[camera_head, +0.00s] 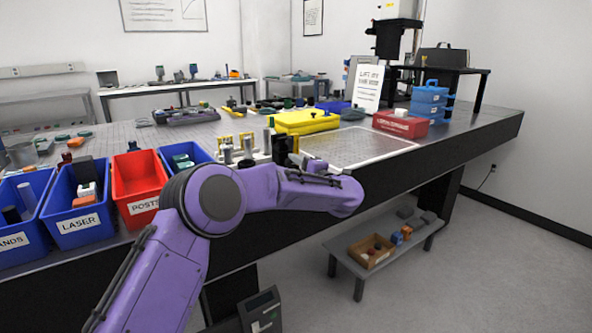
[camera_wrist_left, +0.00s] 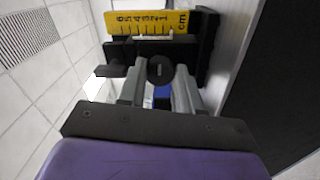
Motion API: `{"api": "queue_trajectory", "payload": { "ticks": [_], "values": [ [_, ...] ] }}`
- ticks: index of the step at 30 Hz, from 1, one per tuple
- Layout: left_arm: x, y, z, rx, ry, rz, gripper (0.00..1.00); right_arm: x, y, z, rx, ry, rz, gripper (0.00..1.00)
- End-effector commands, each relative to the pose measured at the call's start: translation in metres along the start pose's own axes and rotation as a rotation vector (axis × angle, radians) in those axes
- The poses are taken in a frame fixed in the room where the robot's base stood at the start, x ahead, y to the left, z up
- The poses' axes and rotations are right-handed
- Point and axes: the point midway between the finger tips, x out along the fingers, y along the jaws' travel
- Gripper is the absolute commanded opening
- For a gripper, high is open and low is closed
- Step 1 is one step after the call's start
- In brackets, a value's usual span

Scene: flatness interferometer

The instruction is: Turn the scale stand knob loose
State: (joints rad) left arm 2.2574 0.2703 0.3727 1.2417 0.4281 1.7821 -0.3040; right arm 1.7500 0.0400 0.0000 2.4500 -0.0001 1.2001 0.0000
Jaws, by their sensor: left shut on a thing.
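The scale stand shows in the left wrist view as a black block holding a yellow scale (camera_wrist_left: 150,24) marked in cm. Its knob (camera_wrist_left: 160,69), round and black with a slot on its face, sits below the scale. My left gripper (camera_wrist_left: 160,88) has its two grey fingers on either side of the knob and is shut on it. In the head view my purple left arm reaches across the table edge. The left gripper's fingers are hidden there, and so is the knob. My right gripper is in neither view.
Blue bins (camera_head: 76,232) and a red bin (camera_head: 137,186) line the table's front edge at left. Metal posts (camera_head: 247,148) and a yellow case (camera_head: 305,121) stand behind my arm. A red box (camera_head: 400,124) is farther right. The perforated plate (camera_head: 352,146) looks clear.

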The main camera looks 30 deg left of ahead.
Motion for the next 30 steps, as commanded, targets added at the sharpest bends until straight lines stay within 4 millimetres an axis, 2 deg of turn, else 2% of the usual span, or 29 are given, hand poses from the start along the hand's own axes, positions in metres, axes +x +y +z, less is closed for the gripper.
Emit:
{"api": "queue_trajectory", "payload": {
  "ticks": [13, 14, 15, 16, 30],
  "values": [
    [-0.0005, -0.0026, 0.0, -0.006, 0.001, -0.005, 0.03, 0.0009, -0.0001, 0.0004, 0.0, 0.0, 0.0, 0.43],
    [-0.0005, -0.0027, 0.0001, -0.006, 0.001, -0.005, 0.4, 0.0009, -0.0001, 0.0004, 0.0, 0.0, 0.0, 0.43],
    [-0.0005, -0.0026, 0.0001, -0.005, 0.001, -0.005, 0.53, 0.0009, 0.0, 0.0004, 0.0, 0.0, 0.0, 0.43],
    [-0.0004, -0.0025, 0.0001, -0.005, 0.001, -0.004, 0.59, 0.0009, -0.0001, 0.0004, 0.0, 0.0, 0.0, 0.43],
    [-0.0004, 0.001, 0.0001, 0.009, -0.001, -0.001, 0.59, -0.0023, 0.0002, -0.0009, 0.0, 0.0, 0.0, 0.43]
  ]
}}
